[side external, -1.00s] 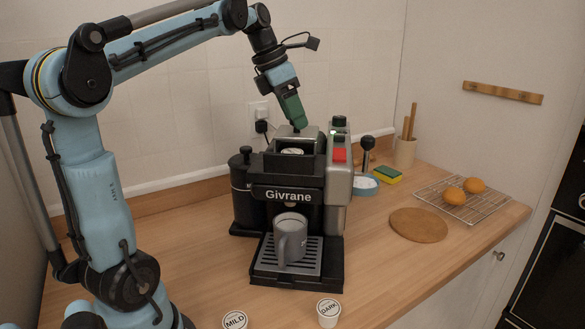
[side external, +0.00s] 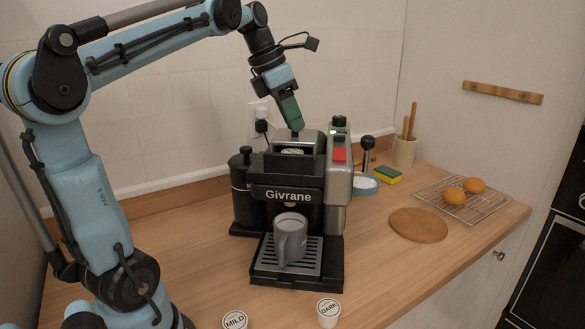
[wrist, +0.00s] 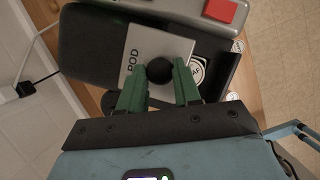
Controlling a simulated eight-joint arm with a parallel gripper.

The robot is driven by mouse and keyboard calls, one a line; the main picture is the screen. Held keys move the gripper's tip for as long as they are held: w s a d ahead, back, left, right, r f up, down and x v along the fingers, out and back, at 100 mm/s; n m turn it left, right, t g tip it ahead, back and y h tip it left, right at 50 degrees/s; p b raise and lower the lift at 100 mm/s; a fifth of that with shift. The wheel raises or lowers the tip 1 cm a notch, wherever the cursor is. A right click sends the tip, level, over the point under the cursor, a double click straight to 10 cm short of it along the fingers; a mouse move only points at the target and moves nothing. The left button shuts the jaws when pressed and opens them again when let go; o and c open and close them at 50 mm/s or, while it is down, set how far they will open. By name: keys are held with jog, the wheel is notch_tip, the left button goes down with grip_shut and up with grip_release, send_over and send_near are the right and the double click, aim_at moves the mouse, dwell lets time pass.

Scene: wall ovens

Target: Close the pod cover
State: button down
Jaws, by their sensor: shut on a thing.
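The coffee machine (side external: 290,195) stands on the counter with "Givrane" on its front. Its pod cover (side external: 309,139) is a metal plate on top; in the wrist view the plate (wrist: 150,46) reads "POD" and has a round black knob (wrist: 160,70). My gripper (side external: 296,131), with green fingers, comes down onto the cover from above. In the wrist view my gripper (wrist: 160,80) has a finger on each side of the knob and is shut on it. A pod (wrist: 197,70) shows beside the plate in the dark opening, which is partly uncovered.
A grey mug (side external: 291,238) stands on the drip tray (side external: 262,262). Pods marked MILD (side external: 235,320) and DARK (side external: 328,313) sit in front. A red button (side external: 340,155) is right of the opening. A sponge (side external: 388,174) and a wire rack (side external: 440,192) lie farther right.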

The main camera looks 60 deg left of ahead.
jog(key=s+d, duration=0.3)
jog(key=d, duration=0.1)
jog(key=shift+s+d, duration=0.25)
jog(key=shift+s, duration=0.1)
jog(key=c, duration=0.8)
grip_release()
jog(key=shift+a+r, duration=0.1)
jog(key=shift+r, duration=0.2)
jog(key=v, duration=1.1)
jog(key=shift+s+r, duration=0.2)
jog(key=shift+s, duration=0.05)
